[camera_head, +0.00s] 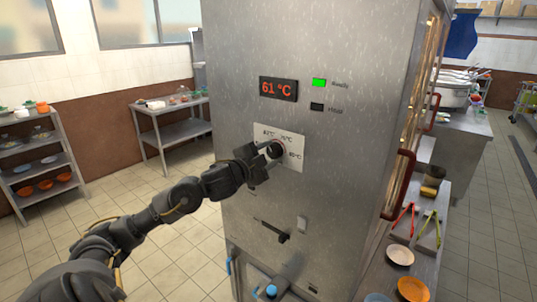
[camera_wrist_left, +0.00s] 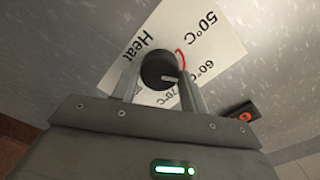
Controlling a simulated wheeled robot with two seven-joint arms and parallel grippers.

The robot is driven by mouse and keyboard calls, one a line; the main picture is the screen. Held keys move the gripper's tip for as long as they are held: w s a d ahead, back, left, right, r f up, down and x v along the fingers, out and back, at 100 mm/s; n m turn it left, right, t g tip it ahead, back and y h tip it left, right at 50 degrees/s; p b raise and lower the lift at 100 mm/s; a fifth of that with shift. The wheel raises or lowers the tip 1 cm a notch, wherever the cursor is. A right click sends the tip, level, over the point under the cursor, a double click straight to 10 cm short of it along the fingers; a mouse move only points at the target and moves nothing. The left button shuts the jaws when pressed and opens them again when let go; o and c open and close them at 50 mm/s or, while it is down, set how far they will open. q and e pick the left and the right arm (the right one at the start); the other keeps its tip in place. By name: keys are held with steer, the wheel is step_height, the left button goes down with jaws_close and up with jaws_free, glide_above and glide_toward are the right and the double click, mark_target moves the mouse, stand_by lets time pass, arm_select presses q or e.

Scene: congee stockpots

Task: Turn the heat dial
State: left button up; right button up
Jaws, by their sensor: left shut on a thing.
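The heat dial (camera_head: 275,149) is a round black knob on a white label plate (camera_head: 293,160) on the steel cabinet's front. My left gripper (camera_head: 270,157) is shut on it. In the left wrist view the dial (camera_wrist_left: 158,70) sits between the two fingers of the gripper (camera_wrist_left: 160,85). The label (camera_wrist_left: 205,40) there reads "Heat", 50°C, 60°C and 70°C, with a red arc near the dial; the fingers cover part of it. A display (camera_head: 278,88) above reads 61 °C, and a green lamp (camera_head: 319,83) is lit beside it. My right gripper is not in view.
The tall steel cabinet (camera_head: 350,60) fills the middle, with red-brown handles (camera_head: 398,185) on its right side. A black lever (camera_head: 275,231) is below the dial. A side counter holds tongs (camera_head: 403,220) and bowls (camera_head: 399,255). Shelves (camera_head: 45,165) stand at the left over open tiled floor.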

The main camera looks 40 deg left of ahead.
arm_select(q)
steer(key=shift+r, duration=0.1)
steer(key=o, duration=1)
steer(key=shift+s, duration=0.1)
steer(key=shift+s+f, duration=0.25)
steer(key=shift+s, duration=0.05)
steer(key=s+b, duration=0.2)
steer(key=s, duration=0.8)
steer(key=shift+r, duration=0.15)
steer(key=shift+d, duration=0.2)
